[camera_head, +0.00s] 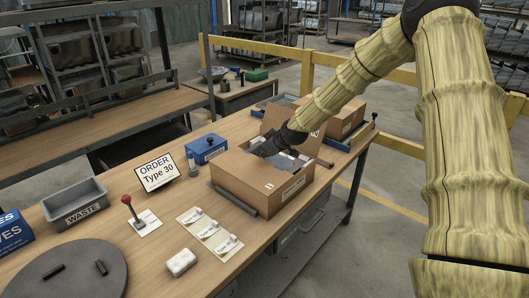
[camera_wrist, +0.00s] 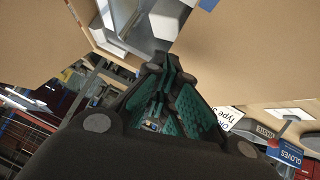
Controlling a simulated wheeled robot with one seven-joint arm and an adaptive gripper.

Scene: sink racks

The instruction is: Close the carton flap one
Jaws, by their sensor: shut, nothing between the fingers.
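An open brown carton (camera_head: 255,187) with a label on its front stands on the wooden table. A raised brown flap (camera_head: 276,118) shows at its far side, partly behind my arm. My gripper (camera_head: 258,148) is shut and empty at the carton's opening, over grey items inside; it hides part of the rim. In the wrist view my gripper (camera_wrist: 172,75) has its green-padded fingers together. Brown cardboard panels (camera_wrist: 247,50) lie on both sides, and grey metal-looking contents (camera_wrist: 150,22) show between them. Which flap is flap one, and whether my fingers touch it, I cannot tell.
A second carton (camera_head: 343,122) stands behind on the right. A blue box (camera_head: 205,149), an order sign (camera_head: 157,172), a grey waste bin (camera_head: 75,204), a red-knobbed lever (camera_head: 133,211) and white switch cards (camera_head: 210,235) stand left and in front. Bare tabletop lies between them.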

